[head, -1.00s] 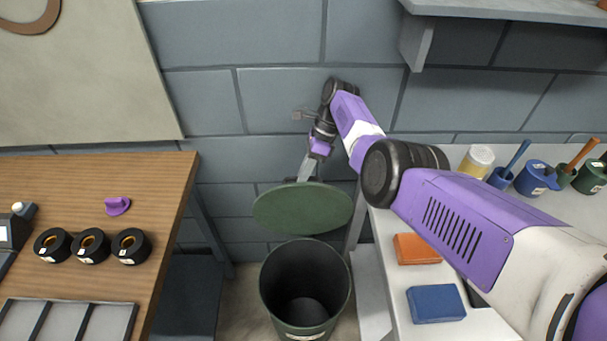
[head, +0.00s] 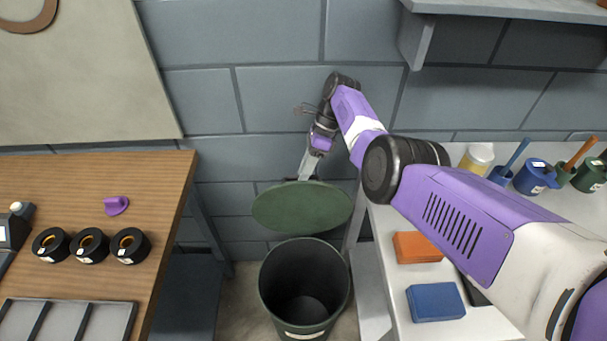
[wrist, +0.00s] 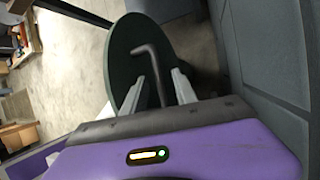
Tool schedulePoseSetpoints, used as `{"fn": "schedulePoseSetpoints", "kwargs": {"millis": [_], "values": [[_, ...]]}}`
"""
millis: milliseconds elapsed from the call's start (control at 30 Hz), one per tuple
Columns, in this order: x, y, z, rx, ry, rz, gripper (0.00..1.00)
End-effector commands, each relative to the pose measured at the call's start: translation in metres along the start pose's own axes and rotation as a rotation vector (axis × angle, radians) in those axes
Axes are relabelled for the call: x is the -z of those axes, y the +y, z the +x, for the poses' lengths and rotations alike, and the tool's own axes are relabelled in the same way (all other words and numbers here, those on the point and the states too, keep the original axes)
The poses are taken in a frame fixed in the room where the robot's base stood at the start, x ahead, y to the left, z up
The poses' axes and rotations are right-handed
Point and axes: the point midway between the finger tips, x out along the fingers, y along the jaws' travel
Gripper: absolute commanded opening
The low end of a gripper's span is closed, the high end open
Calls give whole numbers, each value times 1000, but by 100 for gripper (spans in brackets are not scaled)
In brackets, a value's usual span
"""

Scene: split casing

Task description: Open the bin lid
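The dark green bin (head: 268,300) stands on the floor between the two benches, and its dark inside shows. Its round green lid (head: 300,210) is raised at the back of the bin, tilted up clear of the mouth. The lid (wrist: 122,62) also shows in the wrist view, with a bent grey rod handle (wrist: 149,56) beside it. My gripper (head: 304,174) is behind the lid's upper edge. In the wrist view my gripper (wrist: 160,84) has its fingers apart on either side of the rod, with gaps visible. The fingertips are partly hidden by the lid in the head view.
A wooden bench (head: 165,185) with black rings is at the left. A pale bench (head: 395,290) with an orange block (head: 417,247) and a blue block (head: 436,302) is at the right. The grey block wall (head: 270,100) is close behind my gripper.

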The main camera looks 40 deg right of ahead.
Motion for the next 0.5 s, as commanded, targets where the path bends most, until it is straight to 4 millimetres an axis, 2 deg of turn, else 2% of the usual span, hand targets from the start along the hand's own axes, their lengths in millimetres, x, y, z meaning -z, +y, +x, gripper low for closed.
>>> {"fn": "schedulePoseSetpoints", "kwargs": {"millis": [100, 300, 500], "values": [[0, -2, -22, 6, -1, 1, 34], [1, -1, -51, 4, 1, 1, 34], [2, -1, -65, 1, 1, 2, 34]]}}
